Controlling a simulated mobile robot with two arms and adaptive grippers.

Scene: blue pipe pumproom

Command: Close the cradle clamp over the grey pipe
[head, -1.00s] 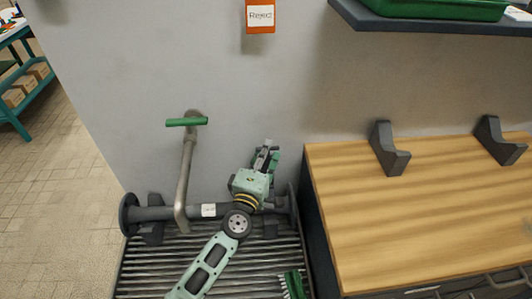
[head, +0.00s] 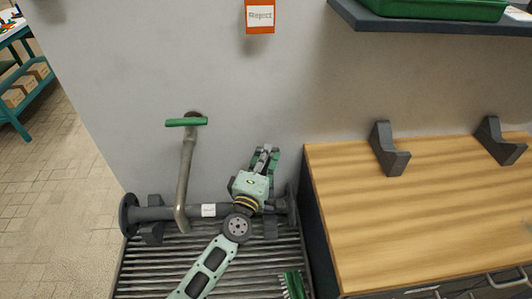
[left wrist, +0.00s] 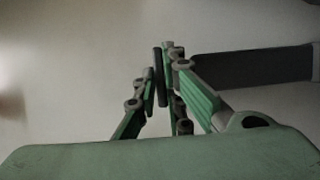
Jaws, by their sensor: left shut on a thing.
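The grey pipe (head: 165,213) lies across two dark cradle supports in front of the wall, with a round flange at its left end and a white label. My left gripper (head: 265,155) is over the pipe's right part, fingers pointing away toward the wall. In the left wrist view its fingers (left wrist: 161,76) are closed together on a thin dark piece, which appears to be part of the cradle clamp. A dark bar (left wrist: 255,65) stretches from there to the right. My gripper and arm hide much of the pipe's right end, and the clamp's shape is unclear.
A ribbed tray (head: 150,275) lies below, with a green brush-like thing (head: 293,285). A wooden bench (head: 420,215) with two dark cradles stands right; a shelf (head: 430,22) overhangs it.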

